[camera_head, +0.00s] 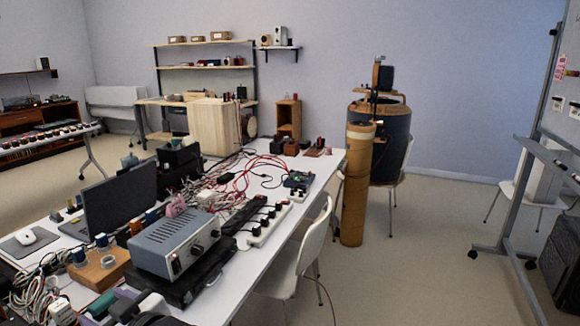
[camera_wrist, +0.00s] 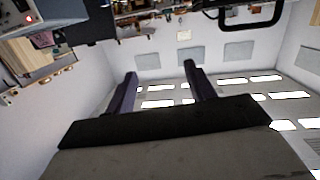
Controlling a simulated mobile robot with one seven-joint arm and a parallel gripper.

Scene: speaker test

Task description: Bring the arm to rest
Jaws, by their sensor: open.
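My gripper (camera_wrist: 160,70) shows in the wrist view as two dark fingers standing well apart on a wide dark palm. It is open, and nothing is between the fingers. The wrist view looks upside down, with furniture along the top edge and bright ceiling lights (camera_wrist: 265,79) lower down. The fingers appear clear of any surface.
A cluttered white table (camera_head: 222,298) fills the left foreground, with a laptop (camera_head: 120,197), a grey amplifier (camera_head: 176,245) and cables. A white chair (camera_head: 290,262) stands at its right edge. Tall cylinders (camera_head: 355,195) stand beyond. Floor (camera_head: 420,260) at right is mostly clear, before a wheeled board frame (camera_head: 520,190).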

